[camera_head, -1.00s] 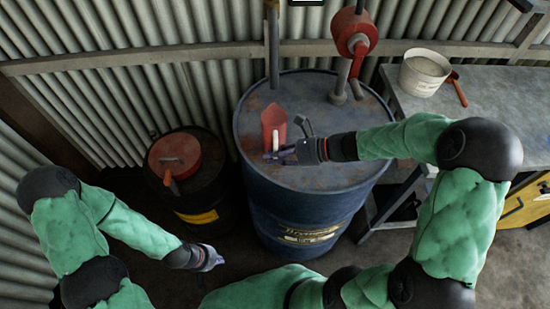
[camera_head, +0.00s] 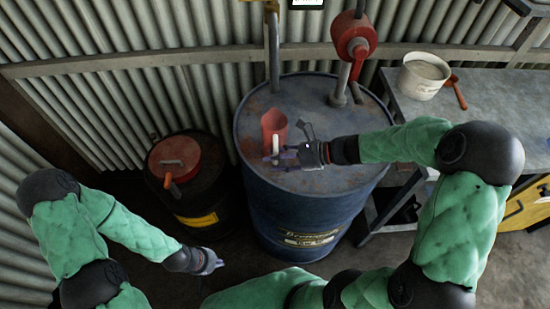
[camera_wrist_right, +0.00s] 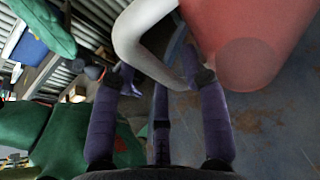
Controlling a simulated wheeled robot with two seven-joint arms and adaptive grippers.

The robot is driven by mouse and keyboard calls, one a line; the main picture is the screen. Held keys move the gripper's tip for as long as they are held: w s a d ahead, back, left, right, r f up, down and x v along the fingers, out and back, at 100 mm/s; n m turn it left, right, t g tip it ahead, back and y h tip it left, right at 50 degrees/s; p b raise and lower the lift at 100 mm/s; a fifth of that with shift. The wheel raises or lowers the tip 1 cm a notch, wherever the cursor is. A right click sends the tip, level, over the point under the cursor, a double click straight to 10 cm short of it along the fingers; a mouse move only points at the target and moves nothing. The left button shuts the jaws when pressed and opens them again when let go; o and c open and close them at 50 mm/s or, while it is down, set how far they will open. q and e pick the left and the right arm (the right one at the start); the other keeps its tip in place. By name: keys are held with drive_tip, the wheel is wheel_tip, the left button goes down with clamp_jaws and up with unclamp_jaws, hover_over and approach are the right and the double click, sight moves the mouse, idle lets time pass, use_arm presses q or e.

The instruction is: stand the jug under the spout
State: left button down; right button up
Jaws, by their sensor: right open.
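A red jug (camera_head: 273,126) with a white handle stands on the top of the blue drum (camera_head: 303,222), toward its left side. My right gripper (camera_head: 273,157) is at the handle. In the right wrist view, the jug (camera_wrist_right: 245,45) fills the upper right, and its pale handle (camera_wrist_right: 143,45) reaches down between the spread fingers of the gripper (camera_wrist_right: 164,80). I cannot tell whether a finger touches it. A vertical pipe (camera_head: 274,50) rises behind the jug; the spout cannot be made out clearly. My left gripper (camera_head: 214,263) hangs low, in front of the smaller drum; its opening is unclear.
A red hand pump (camera_head: 355,38) stands on the drum's back right. A dark drum with a red lid (camera_head: 176,152) stands at left. A grey bench (camera_head: 500,105) at right holds a white bucket (camera_head: 424,75) and a red-handled tool (camera_head: 457,92). The drum's front top is clear.

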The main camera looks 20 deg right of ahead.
drive_tip(key=p+v, duration=0.3)
drive_tip(key=v, duration=0.8)
drive_tip(key=shift+r, duration=0.2)
drive_tip(key=shift+s+d, duration=0.15)
idle(0.9)
